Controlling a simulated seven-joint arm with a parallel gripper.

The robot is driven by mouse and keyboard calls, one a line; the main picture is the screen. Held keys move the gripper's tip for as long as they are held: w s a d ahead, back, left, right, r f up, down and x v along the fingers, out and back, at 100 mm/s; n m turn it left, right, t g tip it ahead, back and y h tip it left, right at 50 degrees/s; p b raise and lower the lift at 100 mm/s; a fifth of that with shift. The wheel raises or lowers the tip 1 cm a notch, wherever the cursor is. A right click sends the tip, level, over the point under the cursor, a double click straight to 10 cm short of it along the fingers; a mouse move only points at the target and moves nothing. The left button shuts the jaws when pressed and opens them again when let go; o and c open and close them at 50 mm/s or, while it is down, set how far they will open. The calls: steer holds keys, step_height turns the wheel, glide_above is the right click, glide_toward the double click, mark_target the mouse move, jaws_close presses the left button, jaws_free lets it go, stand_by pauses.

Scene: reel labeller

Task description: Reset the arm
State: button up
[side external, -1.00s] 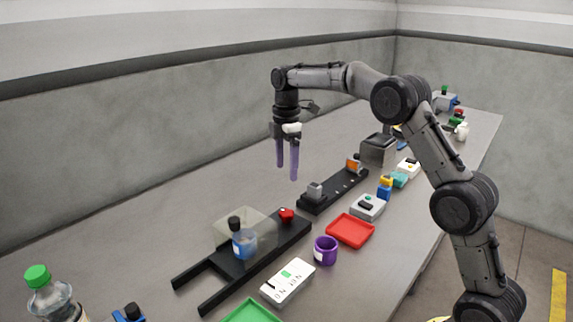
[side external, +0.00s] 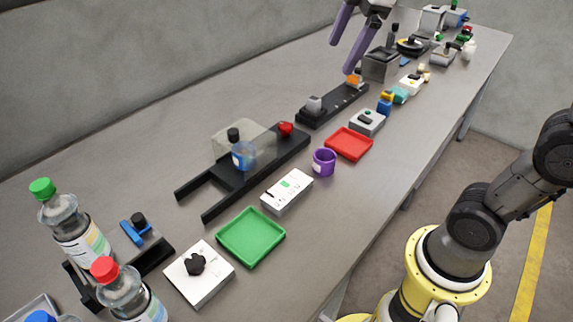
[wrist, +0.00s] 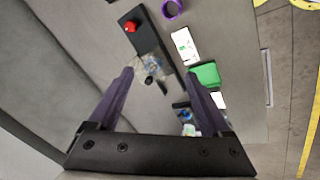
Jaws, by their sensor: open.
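My gripper (side external: 343,56) is at the top of the side view, above the bench and near the far end of a black rail. Its two long purple fingers point down and stand apart with nothing between them. In the wrist view my gripper (wrist: 160,75) is also open and empty. The bench below is out of reach of the fingertips, and none of its objects is touched. The upper part of my arm is cut off by the top and right edges of the side view.
A black rail (side external: 340,104), red tray (side external: 348,144), purple cup (side external: 324,162) and green tray (side external: 251,237) stand nearby. Capped bottles (side external: 70,225) are at the lower left. The bench's back strip is bare.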

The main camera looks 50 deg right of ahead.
steer(key=s+a+f+m+t, duration=0.1)
steer(key=s+f+m, duration=1)
steer(key=s, duration=0.4)
steer(key=shift+a+f, duration=0.4)
steer(key=shift+f, duration=0.45)
